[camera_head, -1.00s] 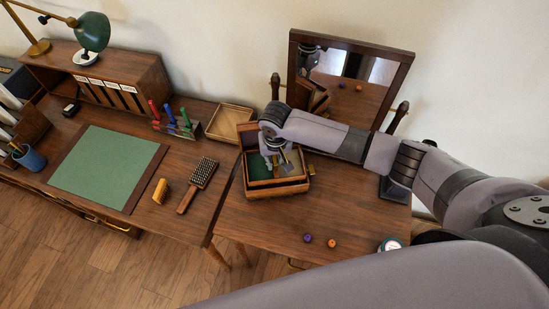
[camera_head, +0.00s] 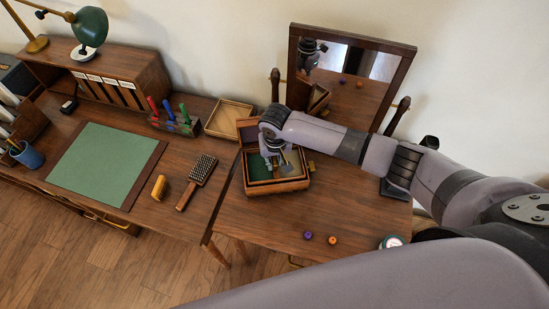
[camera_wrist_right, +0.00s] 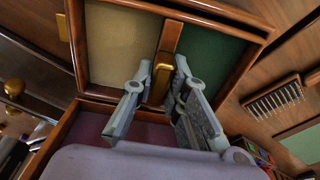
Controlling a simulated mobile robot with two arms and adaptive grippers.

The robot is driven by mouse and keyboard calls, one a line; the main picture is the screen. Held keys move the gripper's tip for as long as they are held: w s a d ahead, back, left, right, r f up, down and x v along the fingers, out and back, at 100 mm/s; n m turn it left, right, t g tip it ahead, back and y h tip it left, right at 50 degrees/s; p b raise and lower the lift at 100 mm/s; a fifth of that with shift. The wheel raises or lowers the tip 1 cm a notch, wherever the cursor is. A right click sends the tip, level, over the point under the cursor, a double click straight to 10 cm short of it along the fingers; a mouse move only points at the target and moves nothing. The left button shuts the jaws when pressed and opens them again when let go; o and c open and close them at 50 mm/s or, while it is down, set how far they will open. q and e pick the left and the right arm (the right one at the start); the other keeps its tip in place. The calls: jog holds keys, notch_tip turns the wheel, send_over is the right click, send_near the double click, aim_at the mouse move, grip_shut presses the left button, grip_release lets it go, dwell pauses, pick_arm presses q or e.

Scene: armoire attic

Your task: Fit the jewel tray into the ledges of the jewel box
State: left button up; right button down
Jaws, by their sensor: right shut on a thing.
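The jewel box (camera_head: 278,188) is a brown wooden box with its lid open, standing on the small table in the head view. The jewel tray (camera_wrist_right: 215,65) shows in the right wrist view, with a cream and a green compartment split by a wooden divider with a brass tab. My right gripper (camera_wrist_right: 160,82) is shut on the tab at the divider. The tray is at the box opening; a purple-lined part of the box (camera_wrist_right: 115,127) shows beside it. I cannot tell whether the tray rests on the ledges, which the gripper and tray hide. My left gripper is out of view.
A mirror (camera_head: 350,75) stands behind the box. An empty wooden tray (camera_head: 229,117) lies at its left. A purple (camera_head: 308,236) and an orange item (camera_head: 333,240) lie in front. A brush (camera_head: 197,180) lies on the neighbouring desk.

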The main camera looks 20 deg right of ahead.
aim_at(275, 163)
jog(key=shift+f+b, duration=0.55)
jog(key=shift+f, duration=0.65)
jog(key=c, duration=1.5)
grip_release()
jog(key=shift+r, duration=0.1)
jog(key=r, duration=0.4)
jog(key=s+r, duration=0.1)
jog(key=r, duration=0.7)
jog(key=shift+s+a, duration=0.15)
jog(key=shift+s, duration=0.05)
jog(key=shift+f, duration=0.1)
